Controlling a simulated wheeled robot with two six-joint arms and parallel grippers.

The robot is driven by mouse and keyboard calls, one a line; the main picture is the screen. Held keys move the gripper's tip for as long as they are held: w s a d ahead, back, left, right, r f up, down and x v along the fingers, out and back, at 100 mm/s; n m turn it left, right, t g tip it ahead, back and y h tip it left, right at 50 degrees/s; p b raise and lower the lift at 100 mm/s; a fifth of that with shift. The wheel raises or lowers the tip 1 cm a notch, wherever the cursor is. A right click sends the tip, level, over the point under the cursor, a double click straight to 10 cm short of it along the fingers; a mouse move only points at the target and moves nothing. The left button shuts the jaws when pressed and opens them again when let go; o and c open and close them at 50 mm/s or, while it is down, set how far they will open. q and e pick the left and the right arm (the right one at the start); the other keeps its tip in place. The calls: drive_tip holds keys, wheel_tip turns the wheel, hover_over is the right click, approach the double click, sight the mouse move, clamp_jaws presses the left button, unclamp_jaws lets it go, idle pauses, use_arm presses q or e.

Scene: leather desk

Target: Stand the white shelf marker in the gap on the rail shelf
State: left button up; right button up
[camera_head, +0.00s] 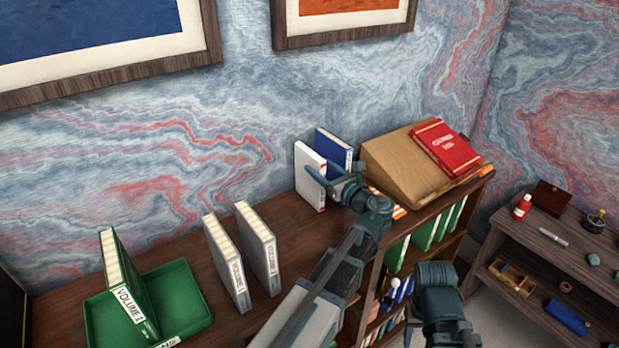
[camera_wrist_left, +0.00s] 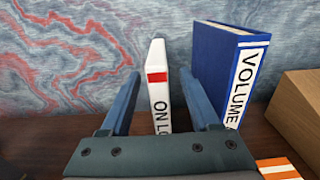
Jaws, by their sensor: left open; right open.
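The white shelf marker (camera_head: 309,165) stands upright on the wooden top near the wall. In the left wrist view the marker (camera_wrist_left: 159,100) has a red band and black lettering. My left gripper (camera_head: 325,177) is open, with one finger on each side of the marker in its wrist view; I cannot tell whether either finger touches it. Green volumes (camera_head: 420,238) stand on a lower shelf with spaces among them. Two grey volumes (camera_head: 228,262) stand apart on the top. I cannot tell which opening is the named gap. My right arm shows at lower right, but its fingers are not visible.
A blue volume (camera_head: 334,148) stands close to the right of the marker. A wooden sloped stand (camera_head: 385,165) with a red book (camera_head: 447,146) is further right. A green tray (camera_head: 190,300) holding a green volume (camera_head: 128,285) is at left. Bare top lies around the grey volumes.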

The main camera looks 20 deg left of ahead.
sight(310, 158)
use_arm(q)
drive_tip(key=shift+r+p+x, duration=0.15)
drive_tip(key=shift+x, duration=1.25)
drive_tip(key=shift+r+p+x, duration=0.15)
drive_tip(key=shift+x, duration=1.2)
clamp_jaws()
